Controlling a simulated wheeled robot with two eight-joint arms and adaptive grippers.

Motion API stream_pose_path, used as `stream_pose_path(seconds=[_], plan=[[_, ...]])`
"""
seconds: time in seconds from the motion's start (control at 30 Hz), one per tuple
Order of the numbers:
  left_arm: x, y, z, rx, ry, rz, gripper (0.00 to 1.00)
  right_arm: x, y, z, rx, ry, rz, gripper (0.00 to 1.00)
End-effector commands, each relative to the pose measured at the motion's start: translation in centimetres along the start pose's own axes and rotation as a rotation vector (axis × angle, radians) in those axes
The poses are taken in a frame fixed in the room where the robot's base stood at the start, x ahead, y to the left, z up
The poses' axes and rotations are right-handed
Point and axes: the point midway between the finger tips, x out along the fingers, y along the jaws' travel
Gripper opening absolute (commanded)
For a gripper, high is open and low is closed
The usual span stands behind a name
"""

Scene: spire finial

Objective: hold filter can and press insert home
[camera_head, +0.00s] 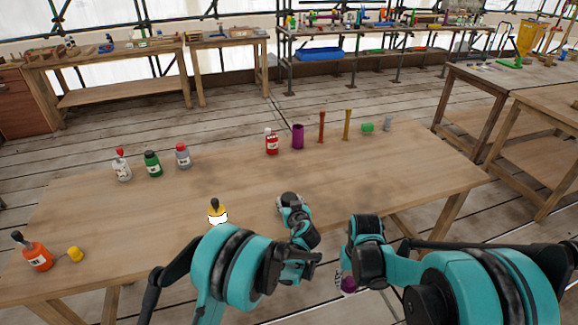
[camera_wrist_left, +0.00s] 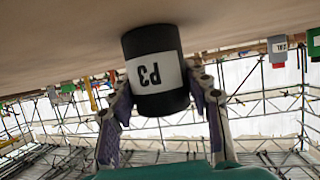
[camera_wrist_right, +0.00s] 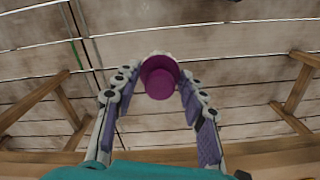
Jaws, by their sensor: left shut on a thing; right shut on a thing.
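A black can with a white label reading P3 (camera_wrist_left: 155,103) sits between the fingers of my left gripper (camera_wrist_left: 160,84), which is shut on it. The can is against or close to the table surface. In the head view my left gripper (camera_head: 290,203) is over the table's front edge area and mostly hides the can. A purple round insert (camera_wrist_right: 160,82) is held in my right gripper (camera_wrist_right: 161,76), which is shut on it. The insert shows below my right wrist in the head view (camera_head: 348,284), in front of the table and apart from the can.
A yellow bottle (camera_head: 217,211) stands left of my left gripper. An orange bottle (camera_head: 38,254) and yellow piece (camera_head: 75,254) are at far left. Several bottles, a purple cylinder (camera_head: 297,137) and posts (camera_head: 321,127) line the back. The table's right part (camera_head: 410,170) is clear.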

Motion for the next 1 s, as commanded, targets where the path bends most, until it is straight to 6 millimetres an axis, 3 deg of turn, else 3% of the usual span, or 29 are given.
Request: stream_pose_path(seconds=[0.13,0.17,0.23,0.27,0.67,1.0], plan=[[0.0,0.0,0.1,-0.001,-0.001,-0.001,0.16,0.0,0.0,0.0,0.0,0.0,0.0,0.21],[0.0,0.0,0.1,-0.001,-0.001,-0.001,0.5,0.0,0.0,0.0,0.0,0.0,0.0,0.21],[0.0,0.0,0.1,-0.001,-0.001,0.0,0.69,0.0,0.0,0.0,0.0,0.0,0.0,0.21],[0.0,0.0,0.1,-0.001,-0.001,0.0,0.72,0.0,0.0,0.0,0.0,0.0,0.0,0.21],[-0.8,0.0,0.0,0.001,0.0,0.001,0.72,0.0,0.0,0.0,0.0,0.0,0.0,0.21],[-7.7,0.1,0.0,0.001,0.0,0.003,0.72,0.0,0.0,0.0,0.0,0.0,0.0,0.21]])
